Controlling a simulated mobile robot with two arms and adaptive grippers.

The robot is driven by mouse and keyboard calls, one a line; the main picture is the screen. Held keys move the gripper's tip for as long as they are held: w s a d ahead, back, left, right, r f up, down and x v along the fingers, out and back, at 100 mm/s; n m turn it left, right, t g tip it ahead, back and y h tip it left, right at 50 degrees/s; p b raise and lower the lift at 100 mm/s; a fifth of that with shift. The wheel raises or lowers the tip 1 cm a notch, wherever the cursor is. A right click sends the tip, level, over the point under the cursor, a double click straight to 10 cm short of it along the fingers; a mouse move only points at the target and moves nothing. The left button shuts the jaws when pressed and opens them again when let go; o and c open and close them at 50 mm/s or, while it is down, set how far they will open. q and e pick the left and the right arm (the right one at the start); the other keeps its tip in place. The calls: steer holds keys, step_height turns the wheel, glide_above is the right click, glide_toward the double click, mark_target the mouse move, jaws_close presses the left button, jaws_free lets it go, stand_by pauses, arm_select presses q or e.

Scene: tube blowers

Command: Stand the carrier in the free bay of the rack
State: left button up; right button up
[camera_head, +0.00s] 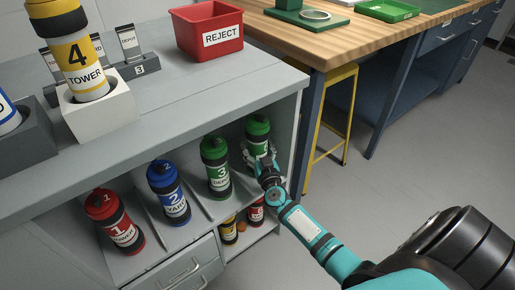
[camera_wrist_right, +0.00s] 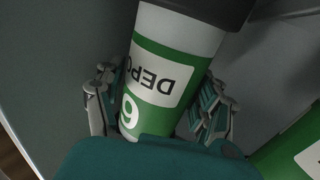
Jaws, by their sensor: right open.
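A green carrier marked 3 (camera_head: 215,168), a blue one marked 2 (camera_head: 168,192) and a red one marked 1 (camera_head: 115,222) stand in the slanted shelf bays (camera_head: 196,200). My left gripper is out of view.
On the counter (camera_head: 190,95), a yellow carrier marked 4 (camera_head: 77,55) stands in a white block (camera_head: 104,108). A grey stand marked 3 (camera_head: 138,68) and a red REJECT bin (camera_head: 207,30) are behind. A yellow stool (camera_head: 322,115) stands right of the cabinet.

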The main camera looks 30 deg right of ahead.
mark_target(260, 154)
steer(key=shift+r, duration=0.2)
steer(key=p+v, duration=0.2)
steer(key=v, duration=0.4)
steer(key=shift+s, duration=0.25)
steer(key=s+a+f+n+g+y+p, duration=0.1)
steer(key=s+a+n+g+y, duration=0.35)
steer(key=a, duration=0.55)
steer(key=s+a+f+n+g+y, duration=0.1)
steer(key=s+a+n+y, duration=0.2)
steer(key=s+a+y, duration=0.55)
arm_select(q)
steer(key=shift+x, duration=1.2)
arm_select(e)
steer(key=s+d+f+m+g+h, duration=0.1)
steer(key=s+g+h, duration=0.2)
steer(key=s, duration=0.4)
steer(key=s+d+f+m+g+h, duration=0.1)
steer(key=s+d+f+g+h, duration=0.1)
steer(key=s+g+h, duration=0.2)
steer(key=s+g, duration=0.1)
steer(key=s, duration=0.2)
steer(key=shift+s+f, duration=0.3)
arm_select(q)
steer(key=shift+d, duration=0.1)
arm_select(e)
steer(key=shift+d, duration=0.1)
